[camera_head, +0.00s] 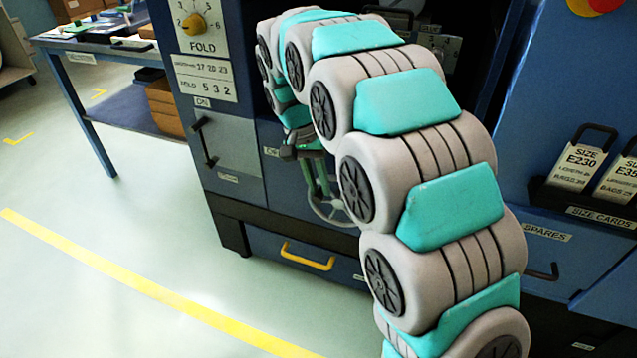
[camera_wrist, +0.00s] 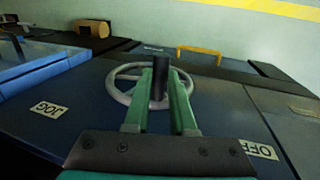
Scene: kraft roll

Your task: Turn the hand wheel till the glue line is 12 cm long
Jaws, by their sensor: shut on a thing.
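The hand wheel (camera_wrist: 118,92) is a grey spoked ring on the dark blue machine front in the wrist view. Its dark upright handle (camera_wrist: 161,68) stands between the two green fingers of my gripper (camera_wrist: 163,90), which is shut on it. In the head view the lower rim of the hand wheel (camera_head: 331,214) shows below my gripper (camera_head: 316,187), partly hidden by my arm. The glue line is not seen in either view.
The machine (camera_head: 232,150) carries a FOLD dial (camera_head: 193,24) and a yellow drawer handle (camera_head: 308,257). A blue side table (camera_head: 75,95) stands at the left. Size cards (camera_head: 578,165) sit in a rack at the right. Pale floor lies open in front, with a yellow line.

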